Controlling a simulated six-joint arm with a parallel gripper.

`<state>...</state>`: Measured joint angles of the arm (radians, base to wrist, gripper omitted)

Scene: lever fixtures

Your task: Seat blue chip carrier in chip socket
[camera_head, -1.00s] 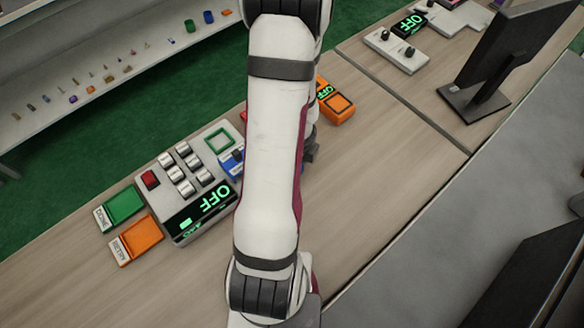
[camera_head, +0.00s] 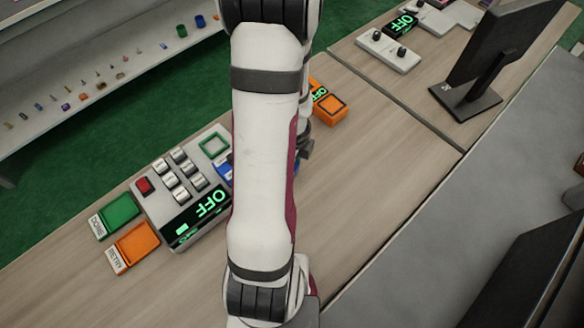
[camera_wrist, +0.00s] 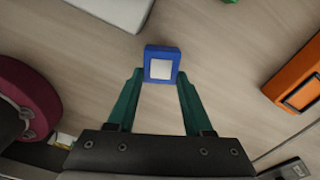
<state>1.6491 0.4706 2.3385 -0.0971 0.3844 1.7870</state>
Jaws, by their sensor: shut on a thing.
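The blue chip carrier (camera_wrist: 149,74) is a small blue block with a pale square on its face. In the wrist view it sits between the green fingertips of my gripper (camera_wrist: 161,77), which is shut on it. Bare wood tabletop shows around it. A green square frame (camera_head: 214,146), perhaps the chip socket, is on the grey console at left in the head view. A blue patch (camera_head: 225,172) shows beside my arm there; I cannot tell what it belongs to. My arm hides the gripper's fingers in the head view.
The console (camera_head: 150,212) has silver keys, a red button and an OFF display. An orange unit (camera_head: 328,106) stands beyond my arm, a monitor (camera_head: 500,55) at right.

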